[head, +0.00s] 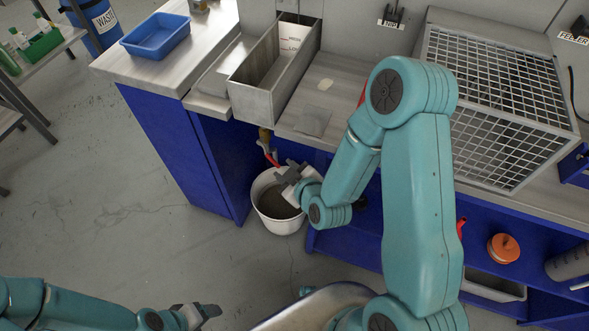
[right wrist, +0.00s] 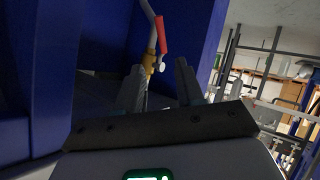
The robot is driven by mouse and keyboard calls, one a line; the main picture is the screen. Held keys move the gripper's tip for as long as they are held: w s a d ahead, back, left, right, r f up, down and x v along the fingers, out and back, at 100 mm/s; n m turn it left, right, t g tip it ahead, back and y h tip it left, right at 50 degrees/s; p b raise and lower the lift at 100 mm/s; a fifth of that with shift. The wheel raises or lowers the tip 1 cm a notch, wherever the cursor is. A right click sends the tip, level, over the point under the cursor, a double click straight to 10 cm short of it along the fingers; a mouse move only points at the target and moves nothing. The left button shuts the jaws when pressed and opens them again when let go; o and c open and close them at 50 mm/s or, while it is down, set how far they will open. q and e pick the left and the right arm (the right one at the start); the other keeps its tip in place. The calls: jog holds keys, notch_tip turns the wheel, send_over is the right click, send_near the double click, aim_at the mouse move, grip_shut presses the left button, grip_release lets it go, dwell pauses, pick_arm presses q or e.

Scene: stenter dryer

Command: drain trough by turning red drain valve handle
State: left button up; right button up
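The metal trough (head: 275,68) sits in the bench with level markings on its inner wall. Below its front hangs a brass valve (head: 264,136) with a red handle (head: 271,157). In the right wrist view the red handle (right wrist: 161,35) stands above the brass body (right wrist: 149,62), ahead of my fingers. My right gripper (head: 287,172) is beside the handle's lower end; contact is not clear. In its wrist view my right gripper (right wrist: 159,66) is open, fingers apart. My left gripper (head: 205,313) is low at the left, its opening unclear.
A white bucket (head: 262,214) stands on the floor under the valve and my right gripper. Blue cabinet panels (head: 190,150) flank the opening. A wire cage (head: 500,95) and blue tray (head: 157,36) are on the bench.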

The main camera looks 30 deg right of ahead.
jog(key=p+v, duration=0.4)
jog(key=p, duration=0.2)
jog(key=shift+s+a+r, duration=0.15)
jog(key=shift+s, duration=0.25)
